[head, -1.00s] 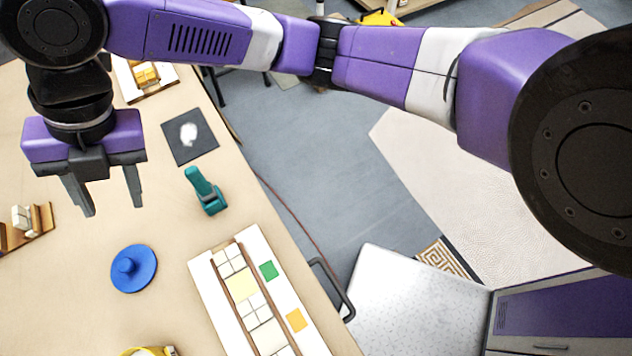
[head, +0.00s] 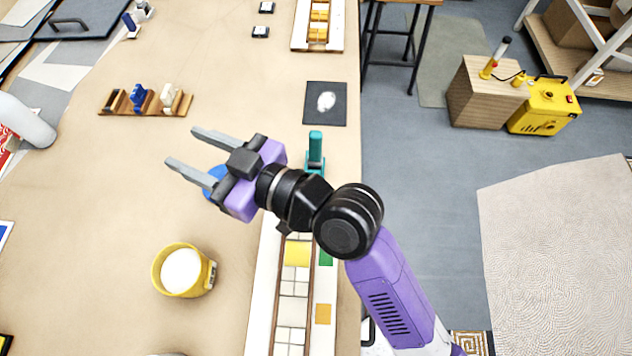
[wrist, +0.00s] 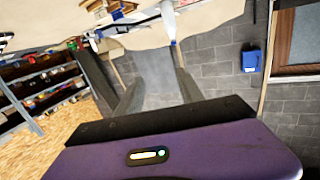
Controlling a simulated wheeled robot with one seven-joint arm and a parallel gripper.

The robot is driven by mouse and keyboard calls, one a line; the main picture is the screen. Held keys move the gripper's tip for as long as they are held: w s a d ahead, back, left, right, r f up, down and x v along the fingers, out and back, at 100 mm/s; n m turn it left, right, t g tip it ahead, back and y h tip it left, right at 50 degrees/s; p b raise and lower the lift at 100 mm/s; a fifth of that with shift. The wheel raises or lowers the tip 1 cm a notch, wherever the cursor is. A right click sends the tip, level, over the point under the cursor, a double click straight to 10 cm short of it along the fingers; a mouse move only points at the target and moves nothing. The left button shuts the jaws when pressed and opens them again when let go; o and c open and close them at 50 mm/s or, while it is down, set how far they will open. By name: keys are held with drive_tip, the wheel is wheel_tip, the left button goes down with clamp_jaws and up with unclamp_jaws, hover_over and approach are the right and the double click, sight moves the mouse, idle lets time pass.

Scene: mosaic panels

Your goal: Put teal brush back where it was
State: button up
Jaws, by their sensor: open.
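The teal brush (head: 316,148) is on the table near its right edge in the head view, just below a dark square mat (head: 340,112) with a white patch. Its lower end is hidden by my arm. My gripper (head: 184,150) is open and empty over the table, left of the brush and apart from it. A wooden rack (head: 186,104) stands above and left of my gripper and holds a blue item (head: 139,95) and a whitish item (head: 168,95). The wrist view shows my open fingers (wrist: 148,85) pointing at a grey wall and shelves, with no brush between them.
A blue disc (head: 214,180) is partly hidden behind my gripper. A yellow tub (head: 183,271) of white material stands at lower left. The white mosaic panel (head: 265,300) lies below my wrist. The table's middle left is clear.

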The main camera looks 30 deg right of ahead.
drive_tip(key=s+d+f+m+h, duration=0.2)
drive_tip(key=s+d+f, duration=0.1)
drive_tip(key=s, duration=0.1)
drive_tip(key=s+d+f+m+h, duration=0.2)
drive_tip(key=s+d+f, duration=0.1)
drive_tip(key=s+d, duration=0.1)
drive_tip(key=s+d+f+m+h, duration=0.2)
drive_tip(key=s+d+f, duration=0.1)
drive_tip(key=s+f, duration=0.1)
drive_tip(key=shift+s+d+m+h, duration=0.15)
drive_tip(key=shift+s+m+h, duration=0.15)
drive_tip(key=shift+s, duration=0.3)
drive_tip(key=s+d+h, duration=0.1)
drive_tip(key=s+d, duration=0.3)
drive_tip(key=s, duration=0.4)
drive_tip(key=s+d+r+h, duration=0.1)
drive_tip(key=s+d, duration=0.4)
drive_tip(key=s, duration=0.3)
drive_tip(key=shift+d+r, duration=0.15)
drive_tip(key=shift+s, duration=0.1)
